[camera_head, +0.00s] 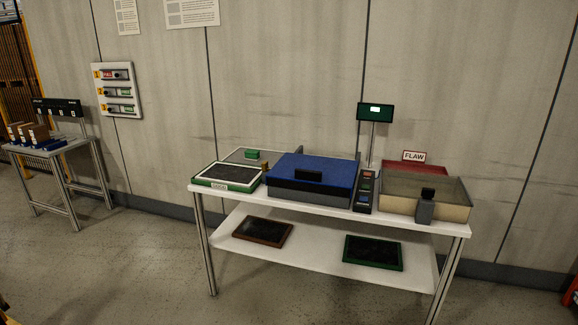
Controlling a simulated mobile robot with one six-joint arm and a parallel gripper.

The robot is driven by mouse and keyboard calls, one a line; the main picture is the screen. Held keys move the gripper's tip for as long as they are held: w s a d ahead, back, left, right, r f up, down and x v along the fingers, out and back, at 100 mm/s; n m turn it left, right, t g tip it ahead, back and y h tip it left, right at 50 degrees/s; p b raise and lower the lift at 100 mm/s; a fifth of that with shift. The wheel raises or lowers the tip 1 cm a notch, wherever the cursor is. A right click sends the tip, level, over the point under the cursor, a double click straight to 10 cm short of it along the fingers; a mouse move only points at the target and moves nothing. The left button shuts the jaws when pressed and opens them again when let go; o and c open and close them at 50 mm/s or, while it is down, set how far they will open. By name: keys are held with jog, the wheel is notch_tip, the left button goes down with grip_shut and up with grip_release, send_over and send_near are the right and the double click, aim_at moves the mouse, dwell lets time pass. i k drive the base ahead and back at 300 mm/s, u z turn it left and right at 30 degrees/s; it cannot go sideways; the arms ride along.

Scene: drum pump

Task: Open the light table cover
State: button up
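A box with a blue cover (312,168) stands in the middle of a white table; I take it for the light table. The cover lies flat and looks shut over the grey base (300,194). What is under the cover is hidden. My gripper is not in view.
Left of the box is a white-and-green tray (209,182) with a dark panel. Right are a button strip (365,190), a display on a post (375,112) and a clear-topped box (455,211) near a "FLAW" sign (414,156). The floor before the table (290,290) is free.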

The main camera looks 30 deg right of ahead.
aim_at(315, 175)
jog(key=u, duration=0.2)
jog(key=i, duration=1.15)
jog(key=u, duration=0.15)
